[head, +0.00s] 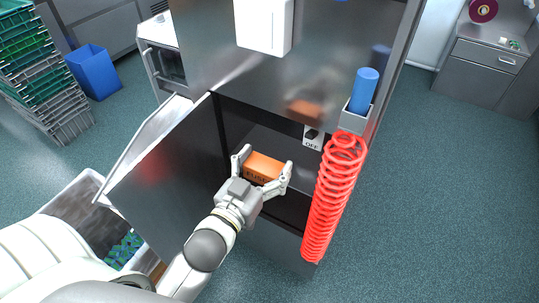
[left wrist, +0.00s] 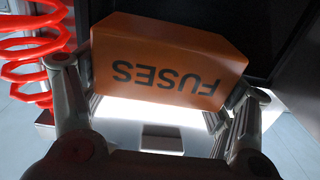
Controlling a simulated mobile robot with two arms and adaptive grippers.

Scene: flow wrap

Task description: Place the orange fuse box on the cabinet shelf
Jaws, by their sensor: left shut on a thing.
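The orange fuse box (head: 262,167) is held at the opening of the grey metal cabinet (head: 225,130). My left gripper (head: 264,173) is shut on it, with a finger at each side. In the left wrist view the fuse box (left wrist: 165,65) shows the word FUSES upside down, between the fingers of the left gripper (left wrist: 160,105). The cabinet shelf (head: 275,145) is a dark surface inside, behind the box. I cannot tell whether the box touches the shelf. My right gripper is not in view.
The cabinet door (head: 165,185) stands open at the left. A red coiled hose (head: 335,195) hangs along the right of the opening, below a blue cylinder (head: 363,90) in a holder. Green crates (head: 25,45) and a blue bin (head: 93,72) stand further left.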

